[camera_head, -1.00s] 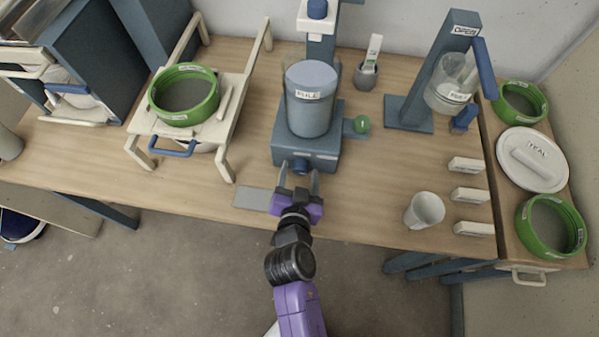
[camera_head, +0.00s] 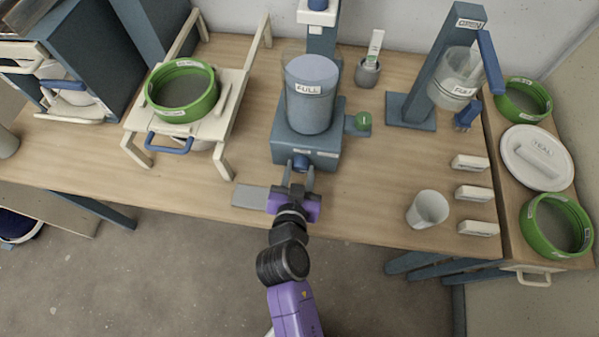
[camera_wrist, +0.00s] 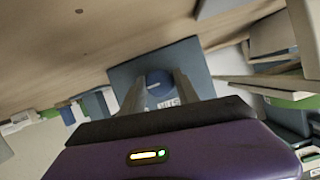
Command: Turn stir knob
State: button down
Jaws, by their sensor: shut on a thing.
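The stir knob (camera_head: 300,162) is a dark blue round knob on the front of the blue-grey mixer base (camera_head: 312,151). My gripper (camera_head: 300,180) reaches it from the front, with one finger on each side, shut on the knob. In the wrist view the knob (camera_wrist: 158,84) sits between the two grey fingertips (camera_wrist: 158,88), with a pale mark across its face. A bucket labelled FULL (camera_head: 310,105) stands on the mixer base. A green knob (camera_head: 363,121) sticks out at the base's right side.
A grey plate (camera_head: 250,196) lies left of my gripper. A white cup (camera_head: 427,209) and several white labelled blocks (camera_head: 473,193) stand to the right. A cream stand with a green-rimmed sieve (camera_head: 182,92) is at the left. The table front between gripper and cup is clear.

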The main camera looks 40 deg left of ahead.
jog(key=n+b, duration=0.1)
jog(key=b, duration=0.1)
jog(key=n+t+h+b, duration=0.1)
jog(key=shift+s+a+f+n+h+b, duration=0.1)
jog(key=shift+f+n+h+b, duration=0.1)
jog(key=shift+n+h+b, duration=0.15)
jog(key=shift+r+n+t+h+b, duration=0.1)
jog(key=shift+n+t+h+b, duration=0.5)
jog(key=shift+n+b, duration=0.45)
jog(key=c, duration=0.9)
grip_release()
jog(key=shift+b+v, duration=0.3)
jog(key=shift+v, duration=3.6)
